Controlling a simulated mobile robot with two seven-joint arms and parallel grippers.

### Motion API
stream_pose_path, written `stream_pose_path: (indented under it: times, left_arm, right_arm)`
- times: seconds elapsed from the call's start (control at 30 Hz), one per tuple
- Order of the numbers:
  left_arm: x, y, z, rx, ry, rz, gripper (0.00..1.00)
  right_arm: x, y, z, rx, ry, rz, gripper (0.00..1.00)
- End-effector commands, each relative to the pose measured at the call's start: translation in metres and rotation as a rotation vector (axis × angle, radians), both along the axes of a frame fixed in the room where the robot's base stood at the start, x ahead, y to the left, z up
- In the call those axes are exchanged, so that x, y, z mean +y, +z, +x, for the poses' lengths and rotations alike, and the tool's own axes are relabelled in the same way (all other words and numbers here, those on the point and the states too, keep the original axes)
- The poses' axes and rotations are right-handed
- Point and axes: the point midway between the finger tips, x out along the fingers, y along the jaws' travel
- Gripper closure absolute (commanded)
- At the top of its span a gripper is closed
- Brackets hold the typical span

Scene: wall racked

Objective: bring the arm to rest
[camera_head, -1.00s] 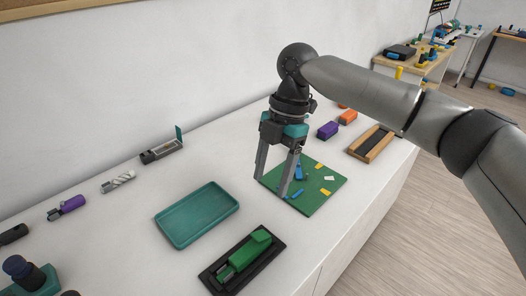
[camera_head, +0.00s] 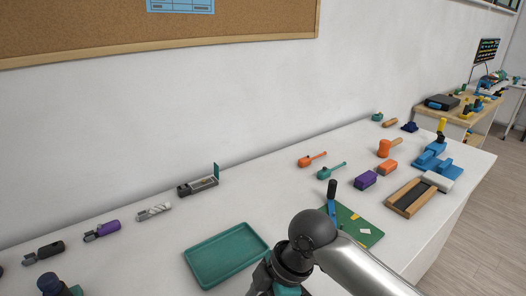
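My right arm comes in from the lower right, its wrist low in the head view, in front of the white counter (camera_head: 130,270). The wrist overlaps part of the green mat (camera_head: 362,236) and stands just right of the teal tray (camera_head: 190,262). My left arm and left gripper are not in view.
Beyond the mat are a purple block (camera_head: 366,180), an orange block (camera_head: 387,168), a wooden-framed tray (camera_head: 401,207) and a blue fixture (camera_head: 436,161). Several small tools line the wall side. The tray looks empty.

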Motion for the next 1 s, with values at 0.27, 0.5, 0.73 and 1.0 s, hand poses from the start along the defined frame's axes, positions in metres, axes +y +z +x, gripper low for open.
stream_pose_path:
  times: [0.27,0.5,0.73,1.0]
  left_arm:
    - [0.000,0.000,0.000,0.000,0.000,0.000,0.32]
    - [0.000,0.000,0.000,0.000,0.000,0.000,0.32]
    - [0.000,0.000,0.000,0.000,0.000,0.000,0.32]
    - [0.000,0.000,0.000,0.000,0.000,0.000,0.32]
  right_arm:
    - [0.004,-0.019,-0.027,0.032,-0.306,0.077,0.32]
    - [-0.015,-0.033,-0.045,0.068,-0.619,0.107,0.32]
    - [-0.055,-0.047,-0.067,0.099,-0.958,0.094,0.32]
    - [-0.119,-0.061,-0.104,0.107,-1.347,0.021,0.32]
